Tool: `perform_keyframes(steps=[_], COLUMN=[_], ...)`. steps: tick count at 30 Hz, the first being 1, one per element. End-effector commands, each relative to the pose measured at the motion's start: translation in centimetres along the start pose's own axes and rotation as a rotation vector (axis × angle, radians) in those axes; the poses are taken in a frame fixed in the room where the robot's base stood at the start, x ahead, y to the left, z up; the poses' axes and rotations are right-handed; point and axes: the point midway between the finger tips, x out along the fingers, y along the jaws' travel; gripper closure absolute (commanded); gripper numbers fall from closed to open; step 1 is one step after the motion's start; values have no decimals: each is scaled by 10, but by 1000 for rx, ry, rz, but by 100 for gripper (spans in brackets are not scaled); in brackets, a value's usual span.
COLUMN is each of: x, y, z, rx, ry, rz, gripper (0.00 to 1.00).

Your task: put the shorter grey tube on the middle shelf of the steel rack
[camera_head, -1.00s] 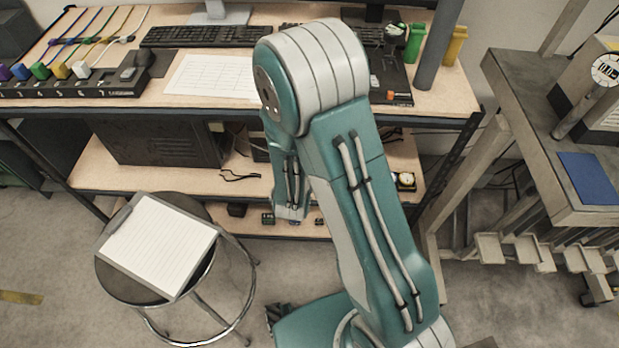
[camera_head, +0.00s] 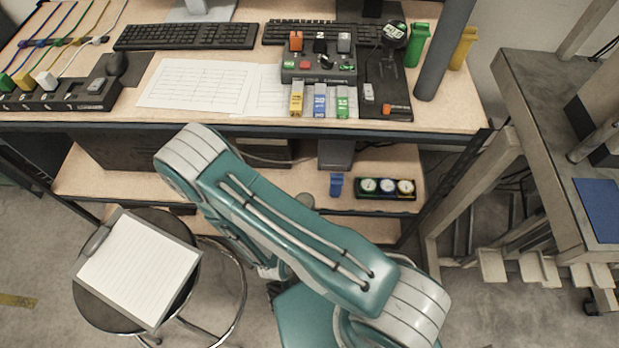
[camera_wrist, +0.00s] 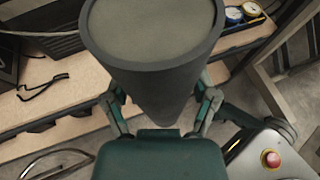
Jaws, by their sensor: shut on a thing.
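In the wrist view my gripper (camera_wrist: 162,108) is shut around a dark grey tube (camera_wrist: 155,82), its round end facing the camera. The head view does not clearly show my gripper or this tube; my arm covers that area. Another dark grey tube (camera_head: 445,50) stands upright on the right of the rack's top. The rack has a dark frame and wooden shelves. Its middle shelf (camera_head: 390,160) shows below the top and also in the wrist view (camera_wrist: 75,92). The held tube appears above and in front of the rack shelves.
The middle shelf holds a gauge block (camera_head: 386,188) and a small blue item (camera_head: 336,185). A control box (camera_head: 320,67) and keyboards crowd the top. A stool (camera_head: 90,300) with a clipboard (camera_head: 140,268) stands at left front. A grey bench (camera_head: 540,150) stands right.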

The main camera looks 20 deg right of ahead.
Motion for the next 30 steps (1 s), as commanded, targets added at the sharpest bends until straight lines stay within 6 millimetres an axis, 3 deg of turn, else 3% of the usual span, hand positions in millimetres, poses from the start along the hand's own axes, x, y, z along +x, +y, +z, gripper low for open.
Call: perform_keyframes(steps=[18,28,30], x=[111,161,163], y=[40,60,59], z=[47,67,55], rx=[7,5,-1], ry=[-4,-5,-1], rz=[-2,-1,1], gripper=[85,85,85])
